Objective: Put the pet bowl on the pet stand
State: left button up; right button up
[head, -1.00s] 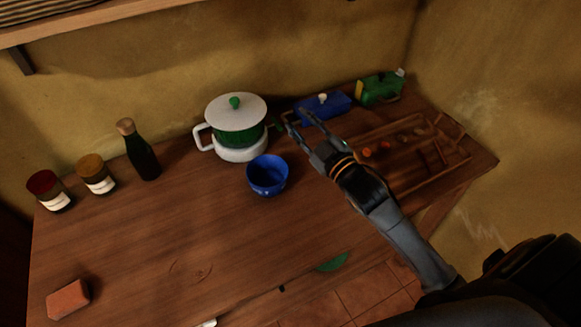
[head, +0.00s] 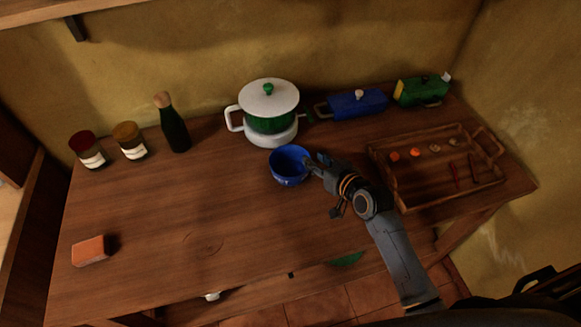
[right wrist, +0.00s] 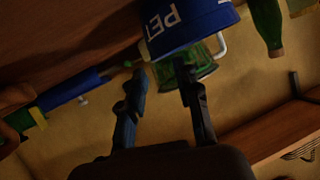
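The pet bowl (head: 288,172) is blue, stands upright on the wooden counter in front of a lidded pot, and looks empty. In the right wrist view the bowl (right wrist: 190,32) shows tilted at the top, with white lettering "PET". My right gripper (head: 322,186) is at the bowl's right side in the head view, one finger close to or touching its rim. In the right wrist view its fingers (right wrist: 162,84) are apart with nothing held between them. My left gripper is not in view. I cannot make out a pet stand for certain.
The green and white pot (head: 268,116) stands just behind the bowl. A wooden tray (head: 412,181) with small items lies to the right. The counter's middle is clear.

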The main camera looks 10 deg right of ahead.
aim_at(290, 167)
jog(key=x, duration=0.2)
jog(key=p+x, duration=0.1)
jog(key=x, duration=0.2)
jog(key=shift+w+d+f, duration=0.1)
jog(key=shift+d+f, duration=0.1)
jog(key=shift+f, duration=0.05)
grip_shut()
